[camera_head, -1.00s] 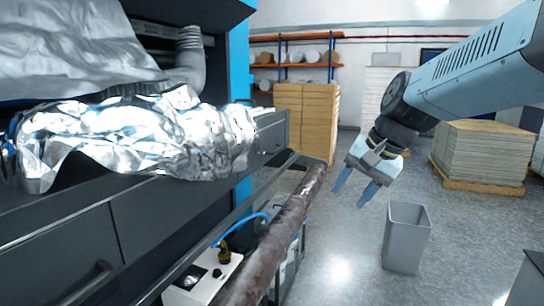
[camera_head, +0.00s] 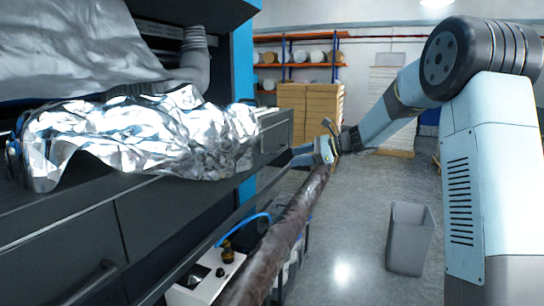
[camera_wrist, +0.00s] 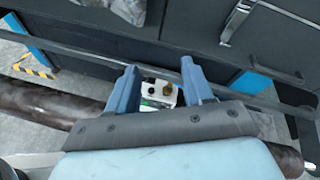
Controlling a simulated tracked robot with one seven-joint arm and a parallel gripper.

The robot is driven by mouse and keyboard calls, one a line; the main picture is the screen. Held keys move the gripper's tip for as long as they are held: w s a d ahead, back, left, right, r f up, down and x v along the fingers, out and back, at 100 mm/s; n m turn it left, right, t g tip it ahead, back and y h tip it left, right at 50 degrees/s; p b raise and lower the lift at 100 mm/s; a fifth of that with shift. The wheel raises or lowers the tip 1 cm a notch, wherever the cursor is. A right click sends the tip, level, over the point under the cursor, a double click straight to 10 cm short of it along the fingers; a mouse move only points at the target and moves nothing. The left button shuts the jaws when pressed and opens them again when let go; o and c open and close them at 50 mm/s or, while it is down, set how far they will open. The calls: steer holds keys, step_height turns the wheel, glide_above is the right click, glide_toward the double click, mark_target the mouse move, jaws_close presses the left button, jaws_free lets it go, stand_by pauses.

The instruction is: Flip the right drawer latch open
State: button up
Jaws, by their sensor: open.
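The dark grey machine front (camera_head: 160,205) runs along the left of the head view, with a drawer panel at its far right end (camera_head: 274,138). In the wrist view, a silver latch (camera_wrist: 236,24) sits on a dark panel at upper right. My gripper (camera_head: 295,156) is near the far right end of the machine, pointing left at it. In the wrist view my gripper (camera_wrist: 160,70) is open and empty, its blue fingers apart, below and left of the latch and not touching it. In the head view I cannot make out the latch.
A dark roll (camera_head: 275,235) and a thin rail run along the machine front, close to my gripper. Crumpled silver foil (camera_head: 140,130) covers the machine top. A white control box (camera_wrist: 160,92) lies beyond the fingers. A grey bin (camera_head: 408,238) stands on open floor at right.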

steer(key=w+d+f+m+t+y, duration=0.1)
steer(key=w+f+m+t+y, duration=0.15)
steer(key=w, duration=0.35)
steer(key=w+d+f+m+t+y, duration=0.1)
steer(key=w+f+m, duration=0.15)
steer(key=w, duration=0.35)
steer(key=x, duration=1.4)
steer(key=shift+s+f+m, duration=0.25)
steer(key=shift+s+m, duration=0.05)
steer(key=shift+m, duration=0.1)
steer(key=shift+a+g, duration=0.15)
steer(key=shift+g, duration=0.1)
